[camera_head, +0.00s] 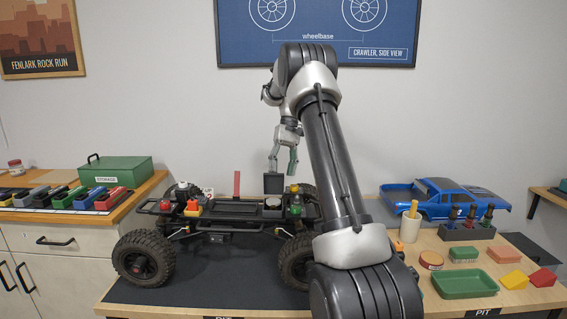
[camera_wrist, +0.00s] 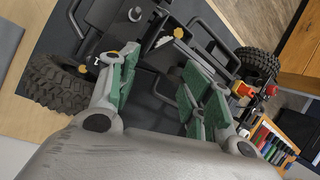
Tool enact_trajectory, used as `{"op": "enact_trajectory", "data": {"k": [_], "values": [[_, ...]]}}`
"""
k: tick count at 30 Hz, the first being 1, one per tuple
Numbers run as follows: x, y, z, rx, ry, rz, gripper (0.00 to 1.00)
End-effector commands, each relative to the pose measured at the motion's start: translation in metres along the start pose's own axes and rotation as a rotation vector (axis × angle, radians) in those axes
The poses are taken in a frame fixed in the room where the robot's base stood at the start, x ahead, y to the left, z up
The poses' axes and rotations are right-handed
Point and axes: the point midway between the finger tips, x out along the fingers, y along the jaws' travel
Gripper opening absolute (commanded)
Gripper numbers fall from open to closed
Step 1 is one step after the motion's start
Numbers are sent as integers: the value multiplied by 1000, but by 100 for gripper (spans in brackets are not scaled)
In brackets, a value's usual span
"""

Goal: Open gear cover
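The crawler chassis (camera_head: 235,211) stands on the dark mat with its body shell off. A dark square piece (camera_head: 273,183) stands upright above the chassis, just below my gripper (camera_head: 283,163). It looks like the gear cover, raised, but I cannot be sure. In the wrist view my gripper (camera_wrist: 165,95) has its green-padded fingers spread well apart. Black chassis parts (camera_wrist: 184,100) show between the fingers, with no clear grip on them. Whether a finger touches the dark piece is hidden.
A thin red strip (camera_head: 237,184) stands upright behind the chassis. A blue body shell (camera_head: 440,197), a bottle rack (camera_head: 469,230) and a green tray (camera_head: 464,283) are at right. A green storage box (camera_head: 116,170) is at left. The mat's front (camera_head: 220,285) is clear.

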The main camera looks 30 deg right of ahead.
Motion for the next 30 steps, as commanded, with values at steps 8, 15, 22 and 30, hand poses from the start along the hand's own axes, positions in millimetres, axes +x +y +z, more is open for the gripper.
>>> {"op": "enact_trajectory", "data": {"k": [8,15,22,30], "values": [[-18,5,-10,1,1,0,46],[-35,8,-18,0,2,0,46],[-51,11,-25,0,2,1,46],[-69,15,-35,1,2,0,46]]}}
